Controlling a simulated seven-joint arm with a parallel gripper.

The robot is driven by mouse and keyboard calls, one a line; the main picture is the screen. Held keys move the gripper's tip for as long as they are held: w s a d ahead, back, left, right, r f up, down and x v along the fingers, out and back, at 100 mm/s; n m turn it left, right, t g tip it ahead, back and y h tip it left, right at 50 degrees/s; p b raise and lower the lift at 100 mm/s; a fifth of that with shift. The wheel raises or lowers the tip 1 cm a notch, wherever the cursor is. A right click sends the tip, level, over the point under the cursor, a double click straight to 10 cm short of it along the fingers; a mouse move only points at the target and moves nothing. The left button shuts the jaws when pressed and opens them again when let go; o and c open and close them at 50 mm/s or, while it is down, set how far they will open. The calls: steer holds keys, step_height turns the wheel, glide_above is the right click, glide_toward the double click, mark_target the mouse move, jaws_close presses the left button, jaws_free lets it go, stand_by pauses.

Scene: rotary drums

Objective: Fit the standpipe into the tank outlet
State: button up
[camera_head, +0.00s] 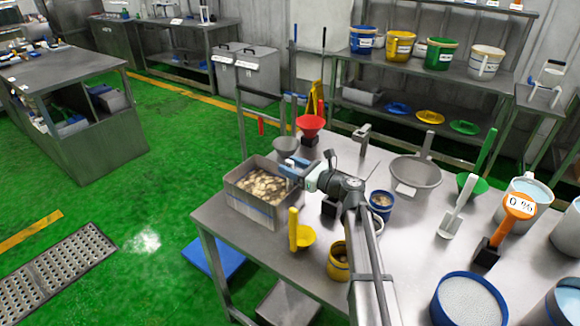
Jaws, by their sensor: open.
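I cannot pick out a standpipe or a tank outlet for certain. A grey rectangular bin (250,208) stands at the left end of the steel table, holding beige lumpy material. My gripper (286,169) is at the bin's right rim, seen small and from behind. It is open, and no held object shows in it. I cannot tell whether it touches the rim. My arm hides part of the table behind and below it.
On the steel table (290,255) stand a red funnel (311,123), a yellow scoop (303,236), a blue tub (381,203), a yellow tub (337,262), a grey colander (415,173) and an orange-headed gauge (519,206). Bare tabletop shows right of my arm.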

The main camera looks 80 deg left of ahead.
steer(key=v, duration=1.3)
